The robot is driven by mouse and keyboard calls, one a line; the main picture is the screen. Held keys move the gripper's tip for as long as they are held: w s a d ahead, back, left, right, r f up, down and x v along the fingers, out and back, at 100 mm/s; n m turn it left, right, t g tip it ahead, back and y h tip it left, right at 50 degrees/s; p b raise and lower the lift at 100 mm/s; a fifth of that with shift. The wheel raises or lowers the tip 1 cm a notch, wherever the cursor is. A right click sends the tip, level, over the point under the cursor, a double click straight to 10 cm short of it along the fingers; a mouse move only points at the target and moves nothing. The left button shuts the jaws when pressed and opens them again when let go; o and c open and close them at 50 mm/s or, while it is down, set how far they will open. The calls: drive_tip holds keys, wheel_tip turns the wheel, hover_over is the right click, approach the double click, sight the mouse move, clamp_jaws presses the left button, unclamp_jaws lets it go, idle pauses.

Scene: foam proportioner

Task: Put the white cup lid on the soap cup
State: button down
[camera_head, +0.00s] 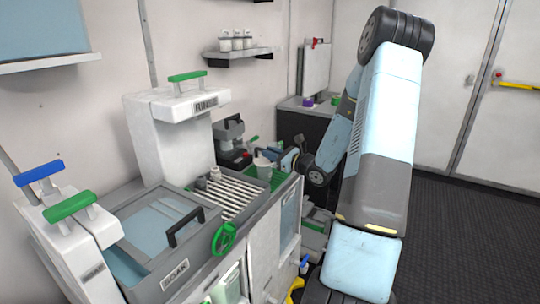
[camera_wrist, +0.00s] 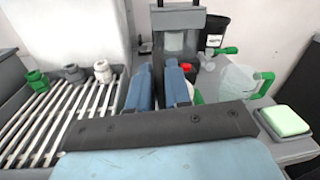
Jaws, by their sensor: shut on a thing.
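My gripper (camera_wrist: 158,72) is low over the counter beside the slatted rack, its two blue fingers pointing away from the wrist camera. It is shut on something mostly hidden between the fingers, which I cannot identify. In the head view my gripper (camera_head: 288,160) is side-on, close to a pale cup (camera_head: 262,167) at the end of the rack. I cannot tell whether this is the soap cup or whether they touch. A small white patch (camera_wrist: 190,92) shows beside the right finger. I cannot make out the white cup lid for certain.
The slatted rack (camera_wrist: 52,120) holds small fittings (camera_wrist: 103,70). A grey device with a black frame (camera_wrist: 182,42) stands beyond my fingers. A clear jug with a green handle (camera_wrist: 238,84) and a green pad (camera_wrist: 284,121) are to the right. Small white containers (camera_head: 237,42) stand on a wall shelf.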

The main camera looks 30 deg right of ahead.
drive_tip(key=shift+f, duration=0.35)
drive_tip(key=c, duration=1.3)
unclamp_jaws()
drive_tip(key=shift+c, duration=0.2)
drive_tip(key=v, duration=1.1)
drive_tip(key=shift+a, duration=0.1)
drive_tip(key=s+a+r+n+g+y, duration=0.1)
drive_tip(key=s+a+r+n+g, duration=0.3)
drive_tip(key=a, duration=0.3)
drive_tip(key=s+a+r+n+g, duration=0.25)
drive_tip(key=a+n+g, duration=0.25)
drive_tip(key=a+n, duration=0.25)
drive_tip(key=s+a+r+n+g+y, duration=0.1)
drive_tip(key=s+a+r+n+g, duration=0.3)
drive_tip(key=a, duration=0.4)
drive_tip(key=s+r+n+t+h, duration=0.1)
drive_tip(key=s+r+n+h, duration=0.3)
drive_tip(key=s, duration=0.4)
drive_tip(key=s+d+r+n+t+h, duration=0.1)
drive_tip(key=s+r+n+h, duration=0.4)
drive_tip(key=n, duration=0.4)
drive_tip(key=s+h, duration=0.1)
drive_tip(key=s, duration=0.1)
drive_tip(key=shift+s+d+t, duration=0.15)
drive_tip(key=shift+s+t, duration=0.25)
